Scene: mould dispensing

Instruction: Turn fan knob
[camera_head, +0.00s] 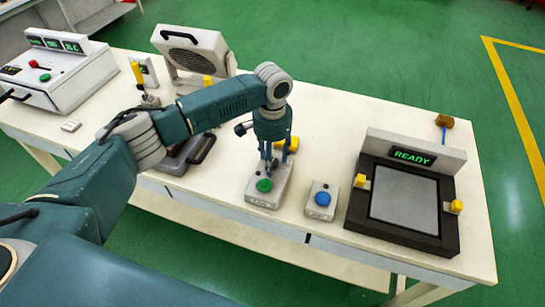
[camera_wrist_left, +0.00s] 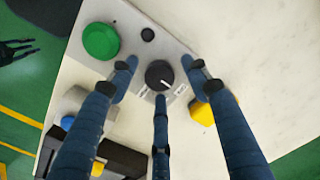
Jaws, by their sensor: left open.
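The fan knob (camera_wrist_left: 159,75) is a small round black dial with a white pointer line, on a light grey control box (camera_head: 264,198) that also bears a green button (camera_head: 264,185). In the head view the knob is hidden by my left gripper (camera_head: 270,166), which points down over the box's far part. In the left wrist view its three blue fingers are spread open around the knob, and the knob lies between the fingertips. I cannot tell whether any finger touches it.
A beige fan (camera_head: 194,50) stands at the back of the white table. A box with a blue button (camera_head: 322,198) stands just right of the control box. A black plate station with a READY display (camera_head: 412,156) is further right. A yellow part (camera_head: 291,144) lies close behind the gripper.

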